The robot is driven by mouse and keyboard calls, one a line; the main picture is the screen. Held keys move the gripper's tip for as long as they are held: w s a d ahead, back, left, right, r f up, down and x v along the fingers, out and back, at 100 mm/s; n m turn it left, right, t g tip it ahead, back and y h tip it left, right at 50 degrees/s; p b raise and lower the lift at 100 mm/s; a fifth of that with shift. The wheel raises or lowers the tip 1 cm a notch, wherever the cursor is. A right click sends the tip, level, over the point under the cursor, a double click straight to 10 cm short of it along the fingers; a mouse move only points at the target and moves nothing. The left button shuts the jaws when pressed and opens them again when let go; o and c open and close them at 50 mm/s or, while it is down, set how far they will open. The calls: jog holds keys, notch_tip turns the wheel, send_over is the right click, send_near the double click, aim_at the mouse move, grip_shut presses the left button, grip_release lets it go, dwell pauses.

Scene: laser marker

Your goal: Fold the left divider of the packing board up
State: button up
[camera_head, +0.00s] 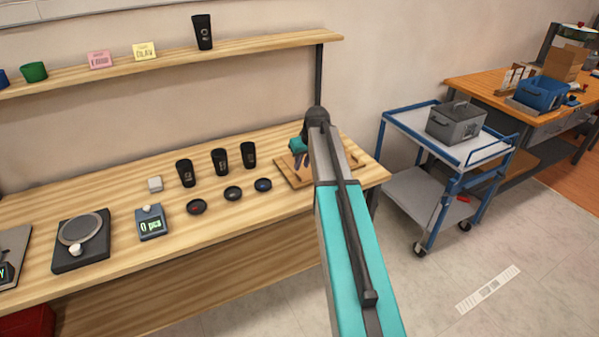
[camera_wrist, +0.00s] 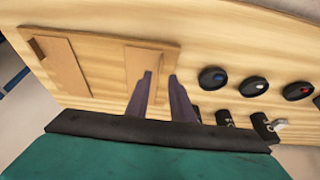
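The packing board (camera_head: 288,182) is a flat wooden board at the right end of the workbench, partly hidden by my arm. In the wrist view the board (camera_wrist: 108,98) carries two tan panels, its dividers, which look flat or nearly flat. One divider (camera_wrist: 62,66) is at the far left of that view, clear of my gripper. The other divider (camera_wrist: 147,62) is beside my fingers. My gripper (camera_wrist: 160,76) has its two purple fingers apart with nothing visible between them, low over this divider's near end. I cannot tell whether they touch it. In the head view my gripper (camera_head: 300,158) is above the board.
Black cups (camera_head: 220,161) and round dark lids (camera_head: 233,193) stand left of the board. A shelf (camera_head: 180,56) runs above the bench. A blue-framed cart (camera_head: 410,125) stands to the right.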

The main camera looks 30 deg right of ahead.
aim_at(299, 172)
jog(key=shift+p+x, duration=0.65)
jog(key=shift+x, duration=2.8)
grip_shut()
